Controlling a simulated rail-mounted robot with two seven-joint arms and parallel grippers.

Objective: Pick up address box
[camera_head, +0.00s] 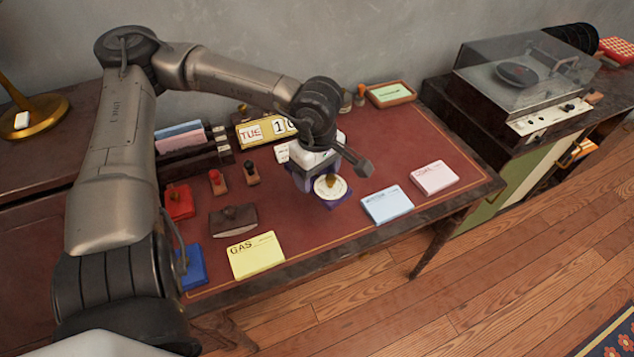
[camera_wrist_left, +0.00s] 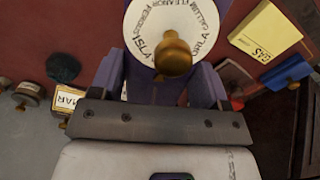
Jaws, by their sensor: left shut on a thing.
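The address box, as I take it, has a round white dial (camera_head: 324,192) with names printed around its rim and a brass knob in the middle. It is in my left gripper (camera_head: 328,184), over the middle of the red desk top. My right gripper is not in view.
A blue card stack (camera_head: 386,205) and a pink one (camera_head: 434,177) lie to the right, a yellow GAS stack (camera_head: 257,256) at front left. Stamps (camera_head: 216,182), a brown blotter (camera_head: 233,220) and a calendar (camera_head: 262,130) stand nearby. A record player (camera_head: 525,80) is far right.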

